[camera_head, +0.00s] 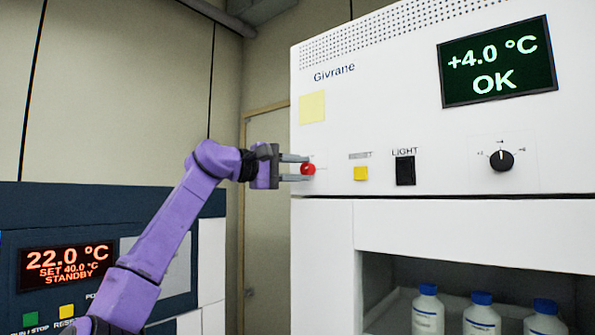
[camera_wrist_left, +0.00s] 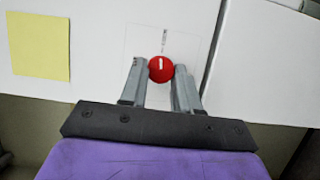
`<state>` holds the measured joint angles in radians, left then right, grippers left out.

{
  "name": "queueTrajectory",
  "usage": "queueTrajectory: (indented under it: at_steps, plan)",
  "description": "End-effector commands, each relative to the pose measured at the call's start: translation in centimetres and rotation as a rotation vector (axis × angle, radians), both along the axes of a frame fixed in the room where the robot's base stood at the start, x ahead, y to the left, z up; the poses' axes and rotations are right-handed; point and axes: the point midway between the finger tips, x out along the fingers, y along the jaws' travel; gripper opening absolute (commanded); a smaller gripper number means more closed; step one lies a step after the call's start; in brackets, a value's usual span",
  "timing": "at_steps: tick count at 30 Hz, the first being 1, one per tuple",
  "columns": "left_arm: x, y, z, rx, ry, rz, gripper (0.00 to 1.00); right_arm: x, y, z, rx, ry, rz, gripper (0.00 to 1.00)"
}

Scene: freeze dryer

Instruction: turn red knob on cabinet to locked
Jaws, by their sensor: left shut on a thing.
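The red knob (camera_head: 308,169) is on the left of the white cabinet's front panel (camera_head: 420,150), below a yellow note. In the left wrist view the knob (camera_wrist_left: 161,69) is round, with a white mark on its face pointing roughly up toward small printed lettering. My left gripper (camera_head: 301,168) reaches in from the left at knob height. In the left wrist view its two fingers (camera_wrist_left: 160,75) lie on either side of the knob and are shut on it. The lettering is too small to read fully. My right gripper is not in view.
Right of the knob are a yellow button (camera_head: 360,173), a black light switch (camera_head: 405,170) and a black dial (camera_head: 501,160). Below is an open shelf with several blue-capped bottles (camera_head: 428,312). A dark blue unit with a red display (camera_head: 65,264) stands at left.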

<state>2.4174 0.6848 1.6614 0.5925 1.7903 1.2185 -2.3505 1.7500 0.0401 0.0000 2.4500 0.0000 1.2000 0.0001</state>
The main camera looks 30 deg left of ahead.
Motion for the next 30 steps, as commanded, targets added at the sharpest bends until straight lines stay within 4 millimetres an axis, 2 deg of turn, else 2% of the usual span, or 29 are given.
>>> queueTrajectory:
  at_steps: [12,29,30]
  plan:
    - [0.07,-0.13,0.01,0.182,-0.009,-0.001,0.01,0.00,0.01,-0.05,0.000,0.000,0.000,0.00]
    - [0.09,-0.11,-0.05,0.207,-0.011,-0.002,0.01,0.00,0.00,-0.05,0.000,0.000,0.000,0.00]
    - [0.09,-0.11,-0.05,0.207,-0.011,-0.002,0.44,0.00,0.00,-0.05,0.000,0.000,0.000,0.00]
